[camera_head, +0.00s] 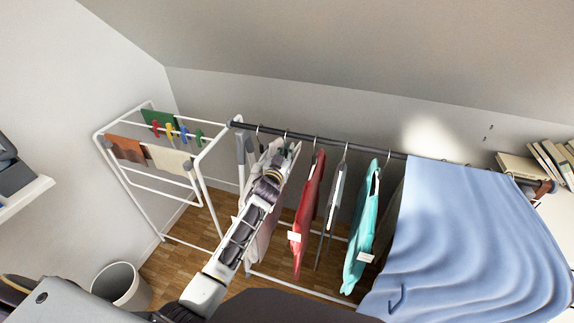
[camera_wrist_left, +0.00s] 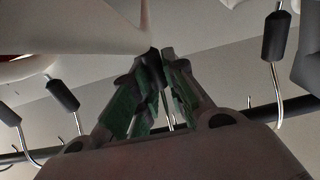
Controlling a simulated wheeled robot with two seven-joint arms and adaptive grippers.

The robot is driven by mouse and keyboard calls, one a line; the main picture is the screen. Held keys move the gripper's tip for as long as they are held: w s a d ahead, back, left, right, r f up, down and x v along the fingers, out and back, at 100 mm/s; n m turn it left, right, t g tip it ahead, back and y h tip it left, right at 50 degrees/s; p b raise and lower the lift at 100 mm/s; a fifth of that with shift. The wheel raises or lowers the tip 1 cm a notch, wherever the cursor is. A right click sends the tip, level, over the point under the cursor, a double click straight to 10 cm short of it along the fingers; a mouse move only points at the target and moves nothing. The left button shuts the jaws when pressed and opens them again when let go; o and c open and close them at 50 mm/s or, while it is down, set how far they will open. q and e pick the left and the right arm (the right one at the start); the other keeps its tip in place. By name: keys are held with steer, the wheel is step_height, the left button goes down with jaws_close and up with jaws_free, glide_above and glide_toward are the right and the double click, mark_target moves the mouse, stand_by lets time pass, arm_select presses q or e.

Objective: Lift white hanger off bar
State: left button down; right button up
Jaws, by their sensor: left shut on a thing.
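My left gripper (camera_head: 273,173) is in among the hangers at the left part of the dark bar (camera_head: 330,142). In the left wrist view its green-padded fingers (camera_wrist_left: 158,78) are closed together around the neck of a hanger. A smooth white hanger body (camera_wrist_left: 85,28) spreads up and to the left from the fingertips, so the held thing appears to be the white hanger. A thin metal hook stem shows between the fingers. Whether that hook still touches the bar (camera_wrist_left: 258,114) is hidden by the gripper. My right gripper is in neither view.
A red garment (camera_head: 308,215), a grey hanger (camera_head: 335,195) and a teal garment (camera_head: 361,235) hang to the right. A blue cloth (camera_head: 470,240) covers the bar's right part. A white drying rack (camera_head: 160,240) stands left. Neighbouring hooks (camera_wrist_left: 275,80) are close.

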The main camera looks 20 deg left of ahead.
arm_select(q)
steer(key=shift+r, duration=0.1)
stand_by(0.4)
steer(key=shift+r, duration=0.4)
step_height(320, 180, up, 2)
steer(key=shift+r+p, duration=0.25)
steer(key=shift+p, duration=0.1)
steer(key=shift+s, duration=0.5)
steer(key=s, duration=1.7)
steer(key=shift+a, duration=0.3)
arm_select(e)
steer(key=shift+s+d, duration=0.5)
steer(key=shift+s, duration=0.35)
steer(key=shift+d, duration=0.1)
